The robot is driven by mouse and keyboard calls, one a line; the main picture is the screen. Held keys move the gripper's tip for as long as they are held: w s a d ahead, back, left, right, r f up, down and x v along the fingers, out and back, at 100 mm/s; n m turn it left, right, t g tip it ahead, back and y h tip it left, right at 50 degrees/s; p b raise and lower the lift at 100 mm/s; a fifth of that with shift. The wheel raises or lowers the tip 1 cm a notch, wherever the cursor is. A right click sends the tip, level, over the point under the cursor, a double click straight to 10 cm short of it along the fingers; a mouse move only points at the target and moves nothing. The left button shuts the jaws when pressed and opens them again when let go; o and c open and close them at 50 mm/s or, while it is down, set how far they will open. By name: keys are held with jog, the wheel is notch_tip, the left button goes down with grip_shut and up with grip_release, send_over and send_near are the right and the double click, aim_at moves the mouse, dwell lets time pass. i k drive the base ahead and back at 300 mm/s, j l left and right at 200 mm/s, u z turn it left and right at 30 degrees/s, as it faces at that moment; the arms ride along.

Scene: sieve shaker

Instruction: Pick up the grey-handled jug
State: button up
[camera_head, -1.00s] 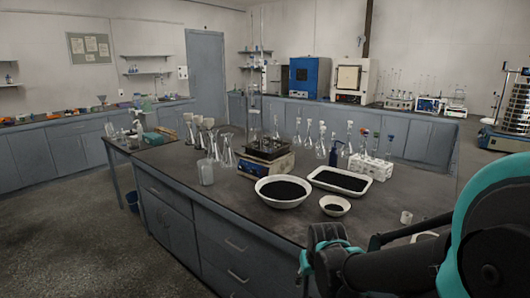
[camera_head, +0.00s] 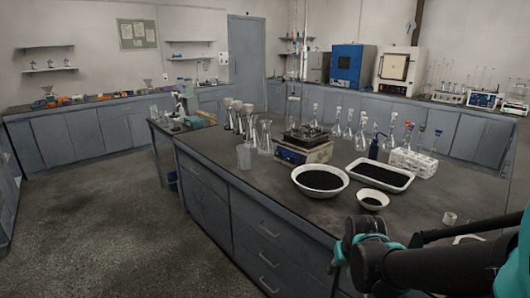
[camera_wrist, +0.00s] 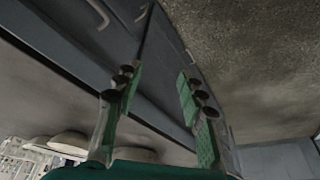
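No grey handle can be made out for certain in either view. A translucent jug-like vessel (camera_head: 244,157) stands upright near the left edge of the island bench (camera_head: 213,147) in the head view; its handle is too small to tell. My gripper (camera_wrist: 157,85) is open in the wrist view, its green-padded fingers apart with nothing between them. It points past the bench's side and the floor. In the head view my dark and teal arm is at the lower right, over the bench's front edge, well apart from the vessel.
Glass flasks (camera_head: 265,137) stand close behind the vessel. A balance-like device (camera_head: 304,146), a white bowl of black grains (camera_head: 320,194), a white tray (camera_head: 408,180) and a small bowl (camera_head: 373,205) stand to its right. Open floor (camera_head: 95,215) lies left of the bench.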

aim_at(243, 158)
jog(key=i+j+z, duration=0.1)
jog(key=j, duration=0.25)
jog(key=i+j+z, duration=0.1)
jog(key=i+j, duration=0.15)
jog(key=i+j+z, duration=0.15)
jog(key=j, duration=0.25)
jog(key=i+j+z, duration=0.1)
jog(key=j, duration=0.3)
jog(key=i+j+z, duration=0.1)
jog(key=j, duration=0.25)
jog(key=i, duration=0.05)
